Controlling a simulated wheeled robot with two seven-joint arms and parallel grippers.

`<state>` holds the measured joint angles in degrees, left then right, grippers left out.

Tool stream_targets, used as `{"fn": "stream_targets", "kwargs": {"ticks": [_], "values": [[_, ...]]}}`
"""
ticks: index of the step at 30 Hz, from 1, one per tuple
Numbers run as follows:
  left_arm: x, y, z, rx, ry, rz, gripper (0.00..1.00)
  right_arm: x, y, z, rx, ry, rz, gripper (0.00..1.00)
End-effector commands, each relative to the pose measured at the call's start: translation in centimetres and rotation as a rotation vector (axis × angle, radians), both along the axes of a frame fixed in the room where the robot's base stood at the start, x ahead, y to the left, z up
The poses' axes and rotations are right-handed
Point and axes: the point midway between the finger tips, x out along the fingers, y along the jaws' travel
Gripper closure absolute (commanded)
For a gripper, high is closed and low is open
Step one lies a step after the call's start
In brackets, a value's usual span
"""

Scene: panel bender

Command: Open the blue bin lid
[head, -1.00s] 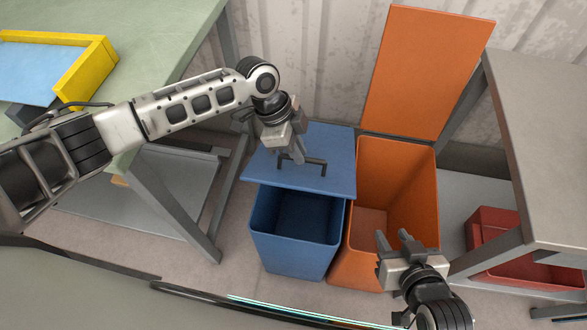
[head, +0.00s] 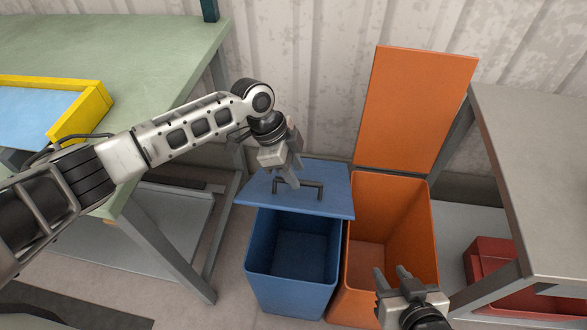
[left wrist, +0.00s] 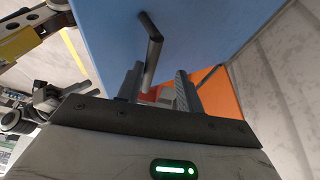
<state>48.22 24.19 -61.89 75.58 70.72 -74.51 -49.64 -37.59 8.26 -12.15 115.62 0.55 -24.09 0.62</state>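The blue bin (head: 292,284) stands on the floor, and its inside shows at the front. Its blue lid (head: 335,190) is partly raised, tilted above the back of the bin. A dark bar handle (head: 313,184) is on the lid. My left gripper (head: 288,180) is at the left part of this handle. In the left wrist view, the handle (left wrist: 151,62) reaches down between the parted fingers of my left gripper (left wrist: 160,90), with gaps beside it. My right gripper (head: 392,280) is open and empty in front of the orange bin.
The orange bin (head: 420,235) stands right beside the blue one, its orange lid (head: 415,110) upright against the wall. A green-topped table (head: 160,55) is on the left, with a yellow-edged tray (head: 85,112). A grey table (head: 540,160) and a red bin (head: 487,262) are on the right.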

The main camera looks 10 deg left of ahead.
Motion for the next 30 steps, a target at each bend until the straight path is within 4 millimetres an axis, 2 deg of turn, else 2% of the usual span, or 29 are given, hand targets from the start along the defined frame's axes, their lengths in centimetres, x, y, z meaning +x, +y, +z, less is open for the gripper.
{"fn": "stream_targets", "kwargs": {"ticks": [8,13,17,24,30], "values": [[0.0,0.0,0.2,0.000,-0.001,0.000,0.66,0.0,0.0,0.1,0.000,0.000,0.000,0.66],[0.1,0.5,1.4,-0.002,-0.002,0.000,0.66,0.0,0.0,0.1,0.001,0.000,-0.001,0.66],[0.3,1.5,3.7,-0.001,-0.004,0.002,0.66,0.0,0.0,0.0,0.001,0.000,-0.001,0.66],[0.5,3.8,9.2,0.000,-0.004,0.001,0.66,0.0,0.0,-0.1,0.003,-0.001,0.000,0.66],[0.7,5.3,12.8,0.001,-0.003,0.000,0.66,0.0,0.1,0.0,0.004,-0.006,0.000,0.66]]}}
